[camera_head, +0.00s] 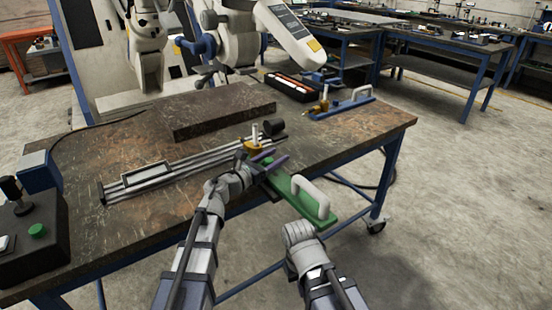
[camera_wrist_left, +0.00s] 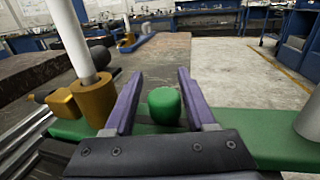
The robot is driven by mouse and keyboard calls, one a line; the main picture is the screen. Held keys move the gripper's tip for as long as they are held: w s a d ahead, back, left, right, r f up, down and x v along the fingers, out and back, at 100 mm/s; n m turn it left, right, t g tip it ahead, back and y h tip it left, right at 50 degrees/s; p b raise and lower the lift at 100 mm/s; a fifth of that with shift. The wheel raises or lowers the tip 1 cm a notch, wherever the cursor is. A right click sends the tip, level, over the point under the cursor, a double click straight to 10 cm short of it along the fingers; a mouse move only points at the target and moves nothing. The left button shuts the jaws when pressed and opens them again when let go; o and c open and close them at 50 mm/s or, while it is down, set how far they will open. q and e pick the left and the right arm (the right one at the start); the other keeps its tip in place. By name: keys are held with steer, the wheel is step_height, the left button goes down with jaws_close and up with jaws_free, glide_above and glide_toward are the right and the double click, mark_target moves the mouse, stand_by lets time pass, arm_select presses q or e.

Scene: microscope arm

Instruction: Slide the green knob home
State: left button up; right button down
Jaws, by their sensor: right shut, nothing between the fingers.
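The green knob (camera_wrist_left: 165,106) is a short rounded cylinder on a green plate (camera_head: 300,192) with a white handle (camera_head: 318,197). The plate sticks out past the table's front edge. My left gripper (camera_head: 275,158) is open. In the left wrist view its purple fingers (camera_wrist_left: 160,73) stand on either side of the knob, with visible gaps. A brass block (camera_wrist_left: 95,101) with a white post stands beside the left finger, at the end of metal rails (camera_head: 180,171). My right gripper (camera_head: 299,232) is shut and empty, in front of the table near the white handle; its fingertips are hardly visible.
A dark slab (camera_head: 218,108) lies on the table (camera_head: 100,150). A black cylinder (camera_head: 274,127) lies behind the brass block. A blue plate with a white handle (camera_head: 358,95) sits at the back right. A control box (camera_head: 30,245) stands at the left.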

mark_target(265, 164)
arm_select(q)
steer(key=shift+o, duration=0.7)
steer(key=shift+s, duration=0.1)
steer(key=v, duration=0.7)
steer(key=shift+s+a, duration=0.2)
steer(key=shift+s, duration=0.05)
